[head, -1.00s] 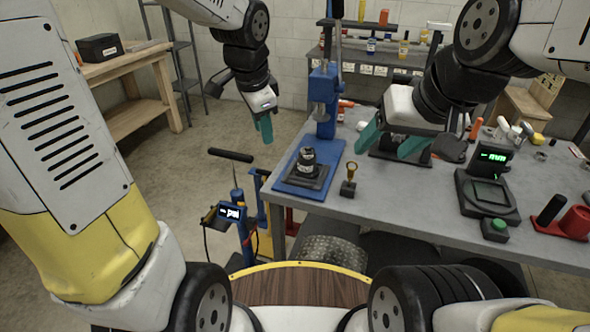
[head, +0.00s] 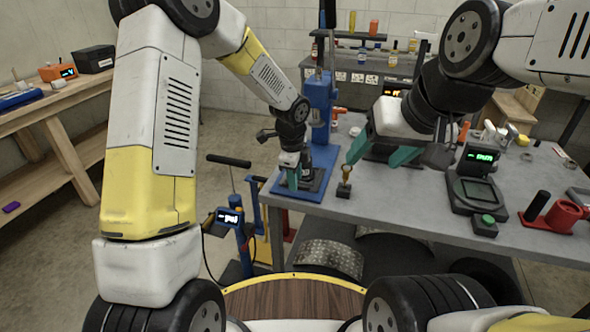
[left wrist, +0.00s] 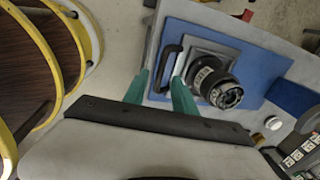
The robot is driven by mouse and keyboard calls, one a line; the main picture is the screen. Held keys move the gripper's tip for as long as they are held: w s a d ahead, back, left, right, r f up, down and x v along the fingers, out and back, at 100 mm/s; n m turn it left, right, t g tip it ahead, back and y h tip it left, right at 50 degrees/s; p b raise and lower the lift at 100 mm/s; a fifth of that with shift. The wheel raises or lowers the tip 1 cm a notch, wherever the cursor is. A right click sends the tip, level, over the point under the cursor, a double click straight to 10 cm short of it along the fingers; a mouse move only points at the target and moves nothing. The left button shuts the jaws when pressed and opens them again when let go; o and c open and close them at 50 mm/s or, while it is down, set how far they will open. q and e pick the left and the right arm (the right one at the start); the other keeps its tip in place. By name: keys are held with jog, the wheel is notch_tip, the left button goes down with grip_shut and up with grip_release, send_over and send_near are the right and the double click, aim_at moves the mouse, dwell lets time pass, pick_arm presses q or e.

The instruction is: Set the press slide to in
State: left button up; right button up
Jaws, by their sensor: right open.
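The blue arbor press (head: 320,105) stands at the left end of the grey bench on a blue base plate. Its slide (left wrist: 207,54) is a grey plate carrying a dark round part (left wrist: 216,82) with a label. A black bar handle (left wrist: 168,66) is on the slide's near edge. My left gripper (head: 291,180) is low at the handle, its teal fingers (left wrist: 161,78) apart on either side of the handle's near end; contact cannot be told. In the head view the gripper partly hides the slide. My right gripper (head: 372,163) is open and empty above the bench, right of the press.
A small brass-topped stand (head: 345,183) is right of the press base. A scale with green display (head: 477,180) and a red holder (head: 563,214) stand further right. A blue lift post (head: 235,235) with display is below the bench's left edge.

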pick_arm(q)
jog(key=shift+w+f, duration=0.15)
jog(key=shift+f, duration=0.65)
grip_shut()
